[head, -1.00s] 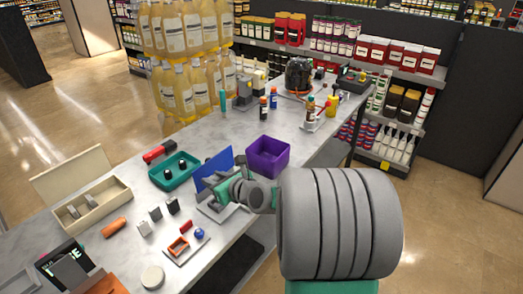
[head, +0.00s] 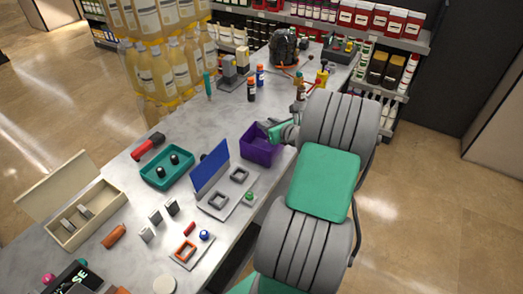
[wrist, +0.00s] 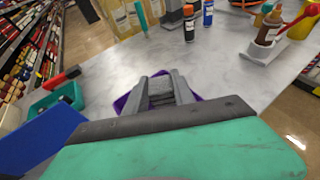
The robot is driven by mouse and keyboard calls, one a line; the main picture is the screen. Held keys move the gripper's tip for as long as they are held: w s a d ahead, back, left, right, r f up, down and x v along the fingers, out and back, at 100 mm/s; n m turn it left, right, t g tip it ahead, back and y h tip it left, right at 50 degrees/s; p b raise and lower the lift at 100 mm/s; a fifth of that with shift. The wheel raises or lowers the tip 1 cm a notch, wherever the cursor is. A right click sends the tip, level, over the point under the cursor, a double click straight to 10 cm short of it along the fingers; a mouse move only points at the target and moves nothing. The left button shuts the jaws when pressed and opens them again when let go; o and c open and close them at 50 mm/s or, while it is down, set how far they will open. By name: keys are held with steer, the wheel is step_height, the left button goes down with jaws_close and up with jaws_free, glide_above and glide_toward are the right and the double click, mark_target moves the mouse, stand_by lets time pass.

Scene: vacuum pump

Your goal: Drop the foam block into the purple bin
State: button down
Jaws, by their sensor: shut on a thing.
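The purple bin (head: 258,152) stands on the grey table near its right edge in the head view. In the wrist view, parts of the bin (wrist: 121,102) show around and behind my fingers. My gripper (wrist: 161,92) is shut on a dark grey block, which I take to be the foam block (wrist: 161,100), between the two fingers. In the head view my gripper (head: 275,133) is at the bin's upper right side, over or close to its rim; the exact height is unclear. The block is hidden there by my arm.
A blue upright panel (head: 211,167) stands left of the bin, beside a teal tray (head: 151,180) with dark round items. Small bottles (head: 251,89) and a caddy with bottles (wrist: 265,45) stand farther back. The tabletop behind the bin is mostly clear.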

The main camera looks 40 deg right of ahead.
step_height(320, 180, down, 3)
steer(key=shift+r+b, duration=0.2)
steer(key=shift+b, duration=0.65)
steer(key=shift+r, duration=0.1)
steer(key=c, duration=1)
jaws_free()
steer(key=v, duration=0.7)
steer(key=shift+s+b, duration=0.3)
steer(key=shift+s, duration=0.1)
